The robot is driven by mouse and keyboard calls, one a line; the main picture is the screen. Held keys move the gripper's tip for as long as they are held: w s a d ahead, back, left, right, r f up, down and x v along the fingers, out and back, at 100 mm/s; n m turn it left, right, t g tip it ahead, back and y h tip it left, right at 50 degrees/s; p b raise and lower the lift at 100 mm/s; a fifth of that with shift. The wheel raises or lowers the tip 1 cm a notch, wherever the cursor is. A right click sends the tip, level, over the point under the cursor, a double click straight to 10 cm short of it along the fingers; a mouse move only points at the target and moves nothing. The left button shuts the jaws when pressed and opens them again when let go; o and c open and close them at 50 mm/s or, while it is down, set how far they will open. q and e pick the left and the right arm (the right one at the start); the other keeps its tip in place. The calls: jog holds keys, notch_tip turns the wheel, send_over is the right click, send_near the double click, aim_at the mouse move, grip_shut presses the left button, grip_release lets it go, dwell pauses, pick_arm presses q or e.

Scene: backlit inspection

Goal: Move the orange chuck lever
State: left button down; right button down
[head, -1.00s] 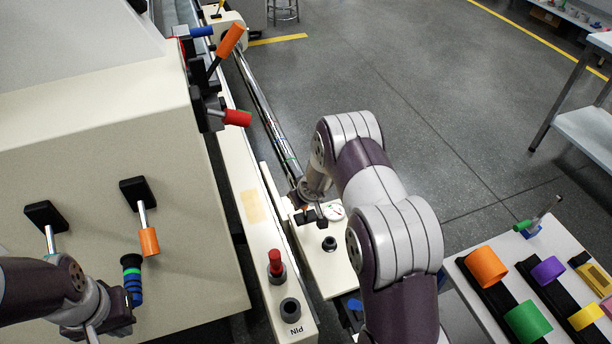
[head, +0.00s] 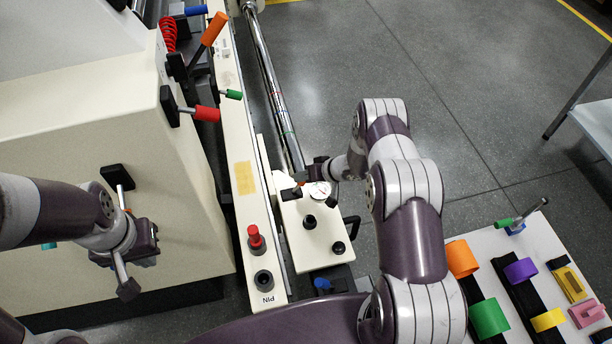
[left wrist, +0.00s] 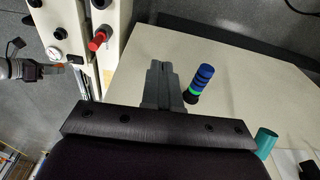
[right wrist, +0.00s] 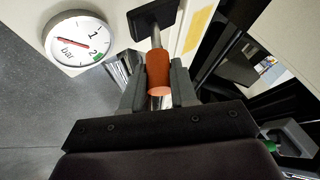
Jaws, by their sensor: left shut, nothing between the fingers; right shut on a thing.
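The orange lever handle (right wrist: 158,72) is a short cylinder on a metal rod that rises from a black base. My right gripper (right wrist: 158,88) is shut on it, with a finger on each side. In the head view my right gripper (head: 300,185) is beside the round gauge and hides most of the lever. My left gripper (head: 148,250) is shut and empty in front of the cream machine. In the left wrist view its closed fingers (left wrist: 163,85) are beside a blue, green and black ringed handle (left wrist: 202,82), apart from it as far as I can tell.
The white gauge (head: 319,190) is close to my right gripper. Another orange-handled lever (head: 213,29) and a red one (head: 207,114) stick out from the machine. A red knob (head: 256,240) stands on the cream rail. A table with coloured rings (head: 540,245) is at right.

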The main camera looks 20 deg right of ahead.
jog(key=shift+s+f, duration=0.15)
jog(key=shift+f, duration=0.05)
jog(key=c, duration=0.9)
grip_release()
jog(key=shift+r, duration=0.1)
jog(key=p+v, duration=0.2)
jog(key=v, duration=1)
jog(key=shift+s+d+r, duration=0.1)
jog(key=shift+s+d, duration=0.05)
jog(key=shift+d, duration=0.05)
